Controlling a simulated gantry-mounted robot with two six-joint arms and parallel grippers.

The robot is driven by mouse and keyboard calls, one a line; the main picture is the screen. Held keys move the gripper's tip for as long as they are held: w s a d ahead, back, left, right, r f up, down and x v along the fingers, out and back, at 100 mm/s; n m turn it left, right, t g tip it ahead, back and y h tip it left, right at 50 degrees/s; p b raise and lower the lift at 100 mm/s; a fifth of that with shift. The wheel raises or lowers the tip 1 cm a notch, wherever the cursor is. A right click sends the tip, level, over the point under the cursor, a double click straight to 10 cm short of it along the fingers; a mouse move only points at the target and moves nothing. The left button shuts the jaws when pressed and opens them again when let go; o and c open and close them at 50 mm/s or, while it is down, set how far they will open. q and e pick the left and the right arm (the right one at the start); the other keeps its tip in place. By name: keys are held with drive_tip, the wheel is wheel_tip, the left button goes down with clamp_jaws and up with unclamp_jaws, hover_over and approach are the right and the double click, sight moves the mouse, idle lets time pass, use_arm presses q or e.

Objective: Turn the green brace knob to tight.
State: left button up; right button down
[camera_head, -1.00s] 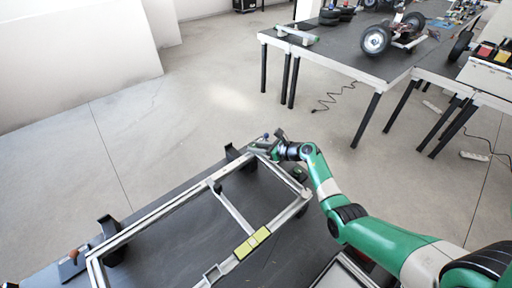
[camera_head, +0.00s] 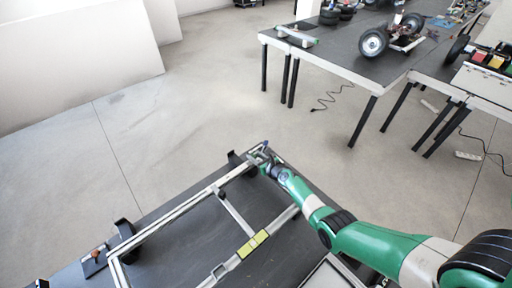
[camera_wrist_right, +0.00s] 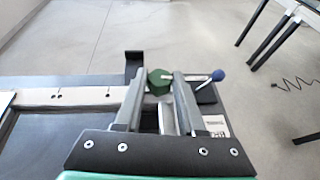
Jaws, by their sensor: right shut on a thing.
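The green brace knob (camera_wrist_right: 158,82) is a faceted knob at the corner of the silver frame, in the middle of the right wrist view. A metal lever with a blue ball end (camera_wrist_right: 217,73) shows to the right of it. My right gripper (camera_wrist_right: 159,76) has one finger on each side of the knob and is shut on it. In the head view my right gripper (camera_head: 263,155) is at the far corner of the silver chassis frame (camera_head: 178,210) and hides the knob there. My left gripper is not in view.
The frame lies on a dark bench (camera_head: 205,240) between black upright supports (camera_head: 124,229). A yellow-green block (camera_head: 252,243) sits on its near rail. A second table (camera_head: 345,55) with a wheel assembly stands at the back right. Open floor lies between them.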

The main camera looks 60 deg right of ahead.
drive_tip(key=shift+w+a+r+m+g+h+p, duration=0.2)
drive_tip(key=shift+r+m+g+h+p, duration=0.1)
drive_tip(key=shift+r+m+h+p, duration=0.3)
drive_tip(key=shift+f+m+g+h+p, duration=0.25)
drive_tip(key=shift+m+g+h+p, duration=0.05)
drive_tip(key=shift+w+f+m+g+h, duration=0.2)
drive_tip(key=shift+m+g+h, duration=0.1)
drive_tip(key=shift+m+h, duration=0.2)
drive_tip(key=shift+f+m+g+h+b, duration=0.1)
drive_tip(key=shift+m+g+h+b, duration=0.3)
drive_tip(key=shift+m, duration=0.1)
drive_tip(key=m+g+h+b, duration=0.1)
drive_tip(key=m+g+b, duration=0.1)
drive_tip(key=b, duration=0.1)
drive_tip(key=m+g+h+b, duration=0.1)
drive_tip(key=m+g+b, duration=0.1)
drive_tip(key=b, duration=0.1)
drive_tip(key=shift+w+a+f+h, duration=0.1)
drive_tip(key=shift+a+f+h, duration=0.1)
drive_tip(key=shift+h, duration=0.1)
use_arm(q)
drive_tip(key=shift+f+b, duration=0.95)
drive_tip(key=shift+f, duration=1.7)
use_arm(e)
drive_tip(key=shift+r+m+g+h, duration=0.25)
drive_tip(key=shift+m+g+h, duration=0.05)
drive_tip(key=shift+m+g, duration=0.45)
drive_tip(key=c, duration=0.5)
unclamp_jaws()
